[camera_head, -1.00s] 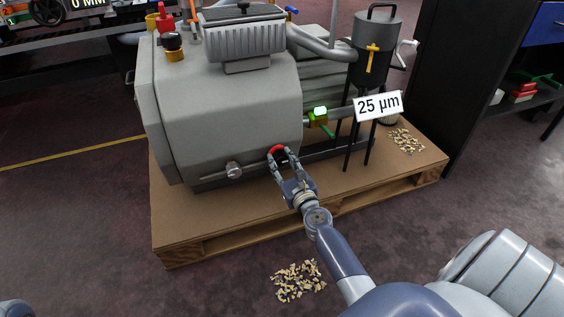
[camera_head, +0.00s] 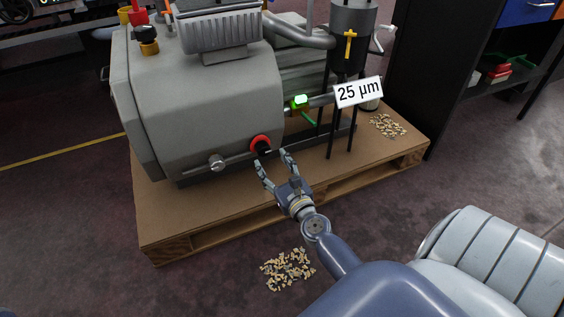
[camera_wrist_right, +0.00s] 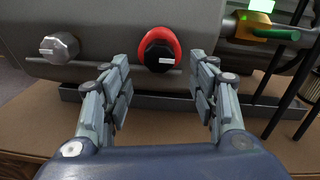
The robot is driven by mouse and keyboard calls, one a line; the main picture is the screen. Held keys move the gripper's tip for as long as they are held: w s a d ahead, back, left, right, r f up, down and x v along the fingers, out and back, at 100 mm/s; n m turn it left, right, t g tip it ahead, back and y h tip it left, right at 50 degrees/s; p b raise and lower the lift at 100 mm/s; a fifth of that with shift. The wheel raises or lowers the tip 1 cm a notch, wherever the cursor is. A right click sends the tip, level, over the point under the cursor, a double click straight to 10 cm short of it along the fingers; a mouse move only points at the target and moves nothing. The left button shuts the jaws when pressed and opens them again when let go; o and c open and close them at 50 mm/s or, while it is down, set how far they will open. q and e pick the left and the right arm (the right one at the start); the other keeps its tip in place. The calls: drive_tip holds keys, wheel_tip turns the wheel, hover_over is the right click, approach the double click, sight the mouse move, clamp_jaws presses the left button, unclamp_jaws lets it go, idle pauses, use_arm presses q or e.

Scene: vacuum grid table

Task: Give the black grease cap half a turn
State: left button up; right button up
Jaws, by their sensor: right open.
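A black cap (camera_head: 262,148) in a red ring sits low on the front of the grey pump (camera_head: 200,110). In the right wrist view the cap (camera_wrist_right: 158,57) faces me, with a white bar pointing right from its middle; the red ring (camera_wrist_right: 174,43) is around it. My right gripper (camera_head: 272,158) is open and empty, just in front of and below the cap, its fingers apart from it. In the wrist view the open fingers (camera_wrist_right: 161,80) stand on either side below the cap. My left gripper is not in view.
A silver plug (camera_head: 217,162) sticks out left of the cap. A brass valve with a green handle (camera_wrist_right: 270,28) is at right. Another black cap (camera_head: 147,34) is on top of the pump. The wooden pallet (camera_head: 165,215) lies below; wood chips (camera_head: 288,268) lie on the floor.

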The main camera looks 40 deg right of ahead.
drive_tip(key=v, duration=0.6)
idle(0.5)
